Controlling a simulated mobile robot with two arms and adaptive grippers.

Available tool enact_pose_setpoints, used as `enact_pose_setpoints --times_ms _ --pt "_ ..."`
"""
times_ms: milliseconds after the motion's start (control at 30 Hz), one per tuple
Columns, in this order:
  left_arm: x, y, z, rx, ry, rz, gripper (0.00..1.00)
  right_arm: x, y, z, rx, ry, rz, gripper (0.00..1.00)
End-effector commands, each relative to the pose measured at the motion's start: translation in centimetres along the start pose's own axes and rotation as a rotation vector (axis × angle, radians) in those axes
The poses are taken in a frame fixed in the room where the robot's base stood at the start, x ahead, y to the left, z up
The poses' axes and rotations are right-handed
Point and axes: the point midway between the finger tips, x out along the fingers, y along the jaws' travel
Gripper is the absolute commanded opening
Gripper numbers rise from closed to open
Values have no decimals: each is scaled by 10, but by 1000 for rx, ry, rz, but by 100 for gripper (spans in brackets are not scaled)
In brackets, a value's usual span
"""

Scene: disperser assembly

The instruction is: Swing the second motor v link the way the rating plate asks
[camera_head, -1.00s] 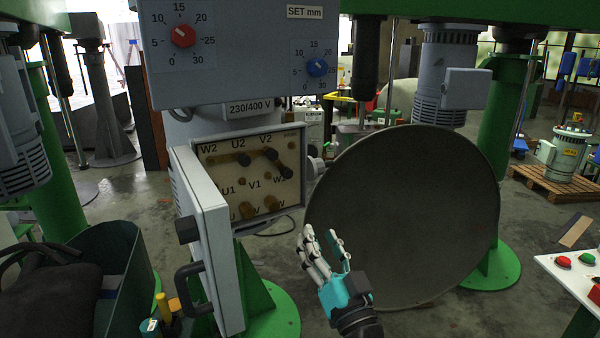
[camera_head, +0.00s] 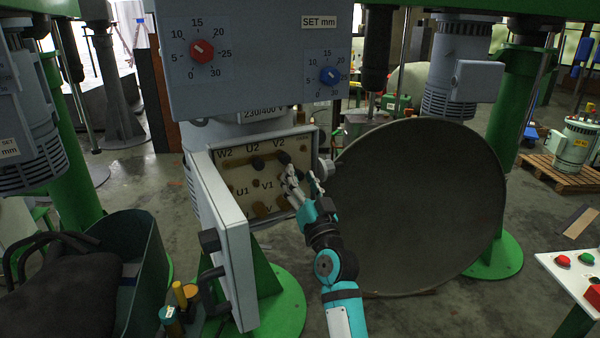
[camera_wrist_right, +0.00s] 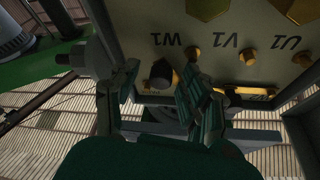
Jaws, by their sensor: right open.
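The open motor terminal box (camera_head: 222,173) shows a pale board with labels W2, U2, V2 above and U1, V1 below. A dark link end (camera_head: 257,163) sits under U2. The V link (camera_head: 284,158) has its dark upper end under V2; its lower part is hidden by my fingers. My right gripper (camera_head: 303,179) is open at the board's right side. In the right wrist view, upside down, its fingers (camera_wrist_right: 161,82) lie either side of a dark knob (camera_wrist_right: 160,73) by W1; contact is unclear.
The box's open door (camera_head: 228,245) stands on the left. A large dark round disc (camera_head: 420,205) stands close on the right. A panel with red (camera_head: 202,51) and blue (camera_head: 330,75) dials hangs above. A green bin (camera_head: 140,270) is at lower left.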

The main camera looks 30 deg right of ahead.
Motion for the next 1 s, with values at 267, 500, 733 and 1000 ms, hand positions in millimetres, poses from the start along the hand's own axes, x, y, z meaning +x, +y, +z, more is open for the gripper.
enact_pose_setpoints --times_ms 267,500,733,1000 --pt "-2 1 -1 1 1 1 40 6 0 0 0 0 0 46" --pt "-2 0 -1 1 2 1 40 5 0 0 0 0 0 26" --pt "-2 0 -1 1 2 0 40 5 0 0 0 0 0 0" --pt "-2 -2 -1 2 2 -2 40 5 0 1 0 0 1 0"
